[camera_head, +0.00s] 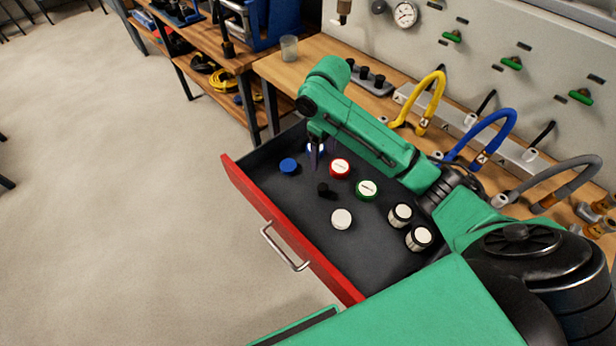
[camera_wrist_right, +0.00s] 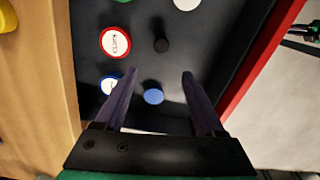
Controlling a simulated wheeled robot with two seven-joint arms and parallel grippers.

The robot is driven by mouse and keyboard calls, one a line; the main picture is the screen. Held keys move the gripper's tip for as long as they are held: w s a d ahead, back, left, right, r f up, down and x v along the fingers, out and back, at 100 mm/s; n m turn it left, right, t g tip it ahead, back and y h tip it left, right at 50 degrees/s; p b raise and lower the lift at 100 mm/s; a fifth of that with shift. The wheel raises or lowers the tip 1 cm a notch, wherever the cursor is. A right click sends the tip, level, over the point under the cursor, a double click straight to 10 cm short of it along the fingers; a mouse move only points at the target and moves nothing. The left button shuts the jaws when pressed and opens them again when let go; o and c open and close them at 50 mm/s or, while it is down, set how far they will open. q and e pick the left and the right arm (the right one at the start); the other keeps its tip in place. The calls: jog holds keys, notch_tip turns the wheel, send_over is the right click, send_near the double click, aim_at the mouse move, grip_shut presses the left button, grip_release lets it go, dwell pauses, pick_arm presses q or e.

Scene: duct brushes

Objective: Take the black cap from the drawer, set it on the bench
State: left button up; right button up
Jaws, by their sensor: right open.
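The small black cap (camera_head: 323,188) stands in the open drawer, among several other caps; it also shows in the right wrist view (camera_wrist_right: 161,45), beyond my fingertips. The drawer has a dark floor and a red front (camera_head: 322,268), also seen in the right wrist view (camera_wrist_right: 262,55). My right gripper (camera_head: 316,158) points down over the drawer, open and empty; in the right wrist view its fingers (camera_wrist_right: 159,78) are spread apart, with the black cap ahead of them and not between them. The wooden bench (camera_head: 272,69) is behind the drawer. My left gripper is not in view.
Near the black cap are a blue cap (camera_head: 288,165), a red-rimmed cap (camera_head: 340,168), a green-rimmed cap (camera_head: 367,190) and a white cap (camera_head: 341,219). A clear cup (camera_head: 289,48) and a peg holder (camera_head: 366,80) stand on the bench. Curved hoses line its back.

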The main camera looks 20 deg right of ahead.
send_over(323, 187)
notch_tip(323, 187, down, 8)
jog(key=shift+s+d+f, duration=0.1)
jog(key=shift+f, duration=0.05)
notch_tip(323, 187, down, 6)
jog(key=shift+r+p, duration=0.1)
jog(key=shift+p, duration=0.25)
jog(key=c, duration=1.1)
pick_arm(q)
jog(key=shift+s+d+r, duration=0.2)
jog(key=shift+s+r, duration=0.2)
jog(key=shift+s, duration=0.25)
pick_arm(e)
grip_shut()
